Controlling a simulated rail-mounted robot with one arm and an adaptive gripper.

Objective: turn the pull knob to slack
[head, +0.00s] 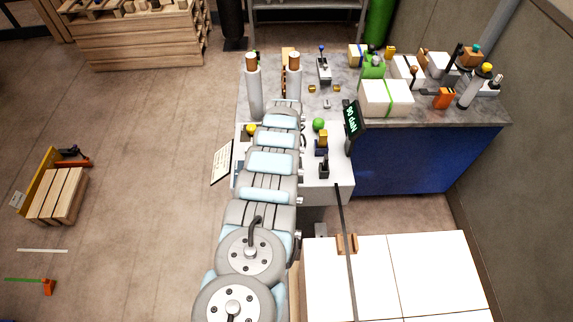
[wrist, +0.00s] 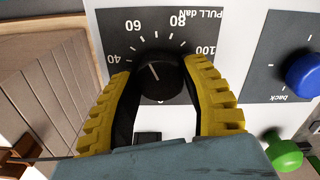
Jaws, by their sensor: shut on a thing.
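The pull knob (wrist: 157,82) is a round black dial on a dark plate marked PULL daN (wrist: 190,28) in the wrist view. Its white pointer line leans up and left, roughly between the 40 and 60 marks. My gripper (wrist: 163,70) has its two yellow ribbed fingers on either side of the knob and is shut on it. The knob and my gripper are hidden behind my arm in the head view. A black display (head: 353,119) with green digits and daN stands at the panel's right.
Beside the pull dial are a blue knob (wrist: 303,76) on a plate marked back and a green knob (wrist: 284,153). In the head view, two grey posts (head: 254,92) rise behind the panel. White blocks (head: 430,262) lie at front right.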

